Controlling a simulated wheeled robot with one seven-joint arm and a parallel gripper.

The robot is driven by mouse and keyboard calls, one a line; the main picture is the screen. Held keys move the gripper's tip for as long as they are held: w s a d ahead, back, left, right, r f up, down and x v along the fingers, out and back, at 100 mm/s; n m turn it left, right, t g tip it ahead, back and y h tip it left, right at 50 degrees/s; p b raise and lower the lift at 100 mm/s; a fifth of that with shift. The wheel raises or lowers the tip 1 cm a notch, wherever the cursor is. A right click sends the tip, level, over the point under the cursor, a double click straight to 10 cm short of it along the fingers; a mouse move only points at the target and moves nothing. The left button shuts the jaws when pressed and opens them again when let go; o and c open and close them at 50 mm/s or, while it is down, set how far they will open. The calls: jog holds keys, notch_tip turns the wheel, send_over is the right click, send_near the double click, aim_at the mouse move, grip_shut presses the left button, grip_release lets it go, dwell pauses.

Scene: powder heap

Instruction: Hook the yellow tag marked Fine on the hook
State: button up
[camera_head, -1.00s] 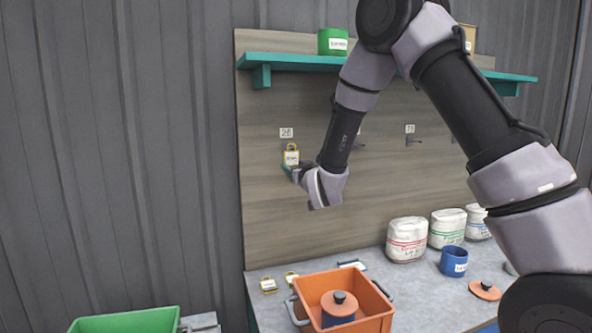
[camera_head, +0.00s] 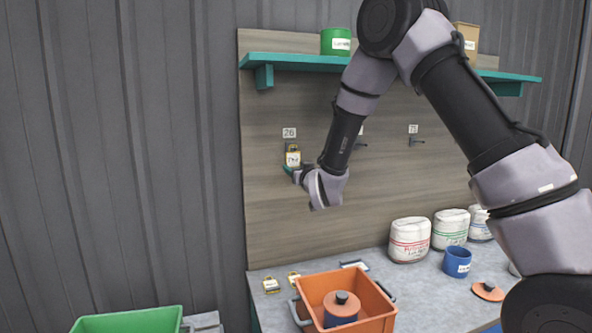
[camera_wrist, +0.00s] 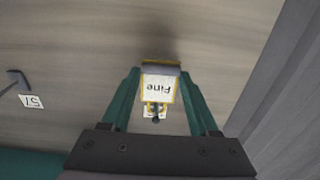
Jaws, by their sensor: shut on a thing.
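The yellow tag (camera_head: 293,159) has a white face and is held upright close to the wooden board, just below the number plate 26 (camera_head: 289,132). In the wrist view the tag (camera_wrist: 159,84) reads "Fine" upside down. My gripper (camera_head: 289,171) is shut on the tag's lower end; its teal fingers (camera_wrist: 160,71) flank it in the wrist view. A small dark hook end (camera_wrist: 155,120) shows at the tag's yellow loop. I cannot tell whether the loop is around the hook or only in front of it.
Other hooks stand to the right, one under a number plate (camera_head: 413,129). A teal shelf (camera_head: 300,63) runs above. Below, the bench holds an orange crate (camera_head: 318,283), two more yellow tags (camera_head: 271,285), sacks (camera_head: 409,240) and a blue mug (camera_head: 456,262).

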dwell(0.3)
jog(key=o, duration=1.4)
jog(key=shift+o, duration=0.3)
jog(key=v, duration=0.9)
